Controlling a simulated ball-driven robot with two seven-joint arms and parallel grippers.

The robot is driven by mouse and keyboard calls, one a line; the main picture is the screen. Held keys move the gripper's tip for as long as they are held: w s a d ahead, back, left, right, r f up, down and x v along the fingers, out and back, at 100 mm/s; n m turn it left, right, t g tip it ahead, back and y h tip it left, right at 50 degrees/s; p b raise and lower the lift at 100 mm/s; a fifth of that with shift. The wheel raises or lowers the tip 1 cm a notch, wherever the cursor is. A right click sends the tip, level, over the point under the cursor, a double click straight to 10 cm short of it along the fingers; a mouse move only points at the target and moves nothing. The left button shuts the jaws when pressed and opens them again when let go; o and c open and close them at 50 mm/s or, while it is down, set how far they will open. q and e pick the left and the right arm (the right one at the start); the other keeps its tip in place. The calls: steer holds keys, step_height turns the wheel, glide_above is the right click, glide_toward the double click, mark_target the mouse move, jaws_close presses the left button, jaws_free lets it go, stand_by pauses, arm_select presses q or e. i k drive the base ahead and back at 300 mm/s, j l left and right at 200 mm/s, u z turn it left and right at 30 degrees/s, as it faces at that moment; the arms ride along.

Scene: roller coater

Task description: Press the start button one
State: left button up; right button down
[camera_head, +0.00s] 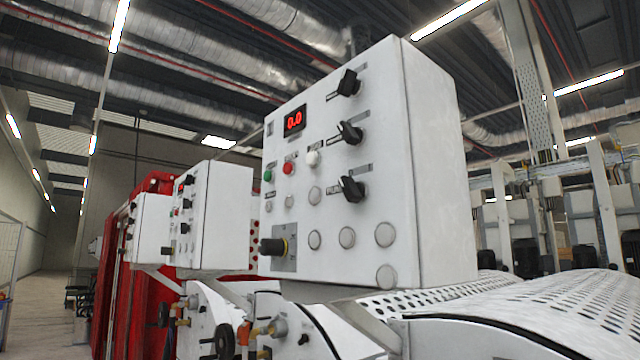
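A white control box (335,180) stands close in front of me, its panel facing left. The panel has a green button (268,175), a red button (288,168) and a white button (313,158) in a row. The labels are too small to read, so I cannot tell which is start button one. A black knob (272,246) on a plate is at lower left. Neither of my grippers is in view.
Two similar white boxes, a nearer one (213,215) and a farther one (150,230), stand behind to the left by red machinery (128,290). A perforated white cover (560,310) fills the lower right. Valves (245,335) sit below the box. Open floor (35,310) lies far left.

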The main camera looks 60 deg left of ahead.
mark_target(267, 175)
steer(key=u, duration=1.65)
